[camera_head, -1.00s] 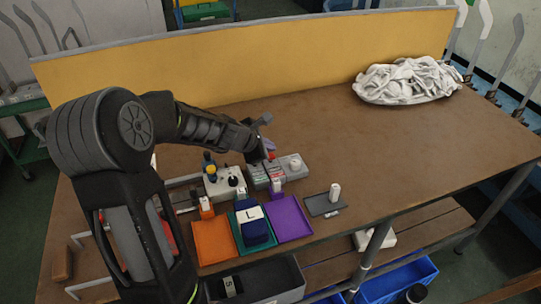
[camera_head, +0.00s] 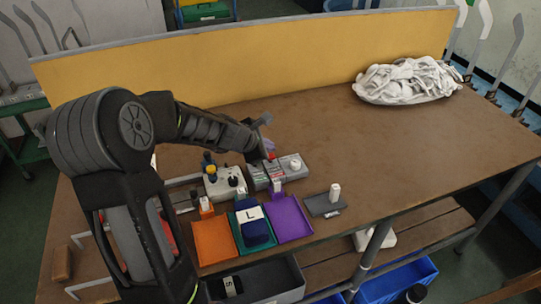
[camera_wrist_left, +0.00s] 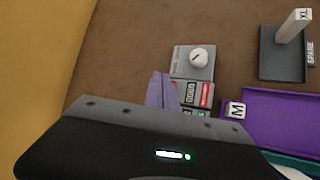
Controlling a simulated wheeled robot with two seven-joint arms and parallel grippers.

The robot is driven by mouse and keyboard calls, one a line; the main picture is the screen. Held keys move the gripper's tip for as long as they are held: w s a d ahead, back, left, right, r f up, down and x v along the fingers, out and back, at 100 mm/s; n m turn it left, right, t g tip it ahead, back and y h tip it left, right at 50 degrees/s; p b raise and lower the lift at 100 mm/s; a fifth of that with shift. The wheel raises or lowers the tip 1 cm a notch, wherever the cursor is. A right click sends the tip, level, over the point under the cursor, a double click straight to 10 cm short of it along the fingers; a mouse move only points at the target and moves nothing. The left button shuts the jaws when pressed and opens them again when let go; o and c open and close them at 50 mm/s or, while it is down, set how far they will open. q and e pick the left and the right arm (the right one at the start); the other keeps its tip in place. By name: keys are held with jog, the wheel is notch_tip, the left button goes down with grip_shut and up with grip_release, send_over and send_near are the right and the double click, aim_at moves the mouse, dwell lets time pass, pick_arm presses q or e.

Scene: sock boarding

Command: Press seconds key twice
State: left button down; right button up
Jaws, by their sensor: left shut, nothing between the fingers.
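A row of small grey boxes stands on the table behind the trays. The timer-like box (camera_wrist_left: 190,95) has a dark display and a red label; it shows in the head view (camera_head: 275,168) below my gripper. Beside it is a box with a white knob (camera_wrist_left: 197,62), also in the head view (camera_head: 293,164). Which key is the seconds key is too small to tell. My left gripper (camera_wrist_left: 160,92) is shut and empty, its pale purple fingers by the timer box's edge; contact cannot be told. In the head view the gripper (camera_head: 268,146) partly hides the boxes. My right gripper is not in view.
Orange (camera_head: 213,240), green (camera_head: 239,234) and purple (camera_head: 300,232) trays line the front edge; a dark blue L bundle (camera_head: 258,232) lies in the green one. A grey spare tray (camera_head: 318,210) is to the right. White cloth (camera_head: 408,80) lies at the back right.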

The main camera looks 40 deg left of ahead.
pick_arm(q)
jog(key=shift+f+b, duration=0.45)
jog(key=shift+f+b, duration=0.65)
jog(key=shift+b, duration=0.05)
dwell(0.8)
dwell(0.4)
jog(key=shift+r+p, duration=1.1)
notch_tip(320, 180, up, 5)
jog(key=p, duration=0.5)
